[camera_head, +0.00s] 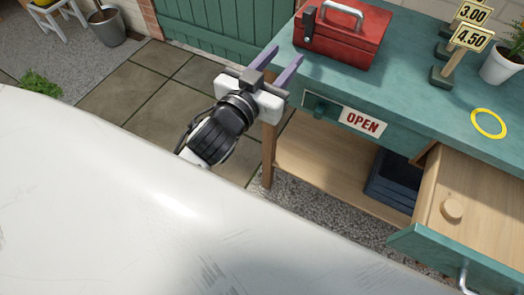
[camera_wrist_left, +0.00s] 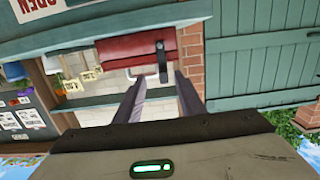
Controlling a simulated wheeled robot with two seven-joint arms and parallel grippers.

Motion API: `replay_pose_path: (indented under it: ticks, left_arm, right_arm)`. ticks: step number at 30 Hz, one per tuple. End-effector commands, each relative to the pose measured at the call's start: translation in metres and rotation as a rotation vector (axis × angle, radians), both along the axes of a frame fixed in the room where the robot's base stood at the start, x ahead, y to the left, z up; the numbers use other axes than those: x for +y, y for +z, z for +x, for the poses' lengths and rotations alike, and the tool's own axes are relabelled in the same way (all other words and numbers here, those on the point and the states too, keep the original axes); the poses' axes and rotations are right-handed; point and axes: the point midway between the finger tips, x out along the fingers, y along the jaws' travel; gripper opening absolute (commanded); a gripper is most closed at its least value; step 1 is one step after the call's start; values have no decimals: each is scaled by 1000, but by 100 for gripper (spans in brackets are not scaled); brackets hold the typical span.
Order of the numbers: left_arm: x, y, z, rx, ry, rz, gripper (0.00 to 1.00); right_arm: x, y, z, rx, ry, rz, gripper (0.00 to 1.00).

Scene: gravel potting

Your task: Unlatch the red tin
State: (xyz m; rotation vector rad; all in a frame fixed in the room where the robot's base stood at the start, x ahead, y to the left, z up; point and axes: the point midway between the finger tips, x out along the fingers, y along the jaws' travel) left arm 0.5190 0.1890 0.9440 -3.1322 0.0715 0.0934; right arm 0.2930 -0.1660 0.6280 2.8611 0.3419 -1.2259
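The red tin (camera_head: 343,35) stands at the back left of the teal bench, with a pale handle (camera_head: 343,13) on its lid. A dark latch (camera_head: 308,24) shows on its left side; in the left wrist view the latch (camera_wrist_left: 161,60) hangs at the tin's edge. The lid looks closed. My left gripper (camera_head: 279,68) is open and empty, just off the bench's left edge, below and left of the tin. In the left wrist view its fingers (camera_wrist_left: 158,95) stand apart, with the tin (camera_wrist_left: 135,50) beyond them. My right gripper is not in view.
The teal bench top (camera_head: 405,88) is clear in front of the tin. Price signs (camera_head: 466,40), a white pot (camera_head: 502,65) and a yellow ring (camera_head: 488,123) are to the right. A drawer (camera_head: 470,205) stands open at the lower right. An OPEN sign (camera_head: 362,122) is on the bench front.

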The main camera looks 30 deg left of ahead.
Motion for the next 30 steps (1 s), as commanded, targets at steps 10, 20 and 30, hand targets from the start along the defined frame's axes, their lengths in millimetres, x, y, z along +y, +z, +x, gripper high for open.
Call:
replay_pose_path:
  ticks: [10,20,30]
  left_arm:
    - [-5,-70,-21,137,-30,15,36]
    - [-11,-131,-47,258,-60,27,36]
    - [-16,-190,-80,379,-91,32,36]
  right_arm:
    - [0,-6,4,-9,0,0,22]
    - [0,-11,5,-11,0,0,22]
    - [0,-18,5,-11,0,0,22]
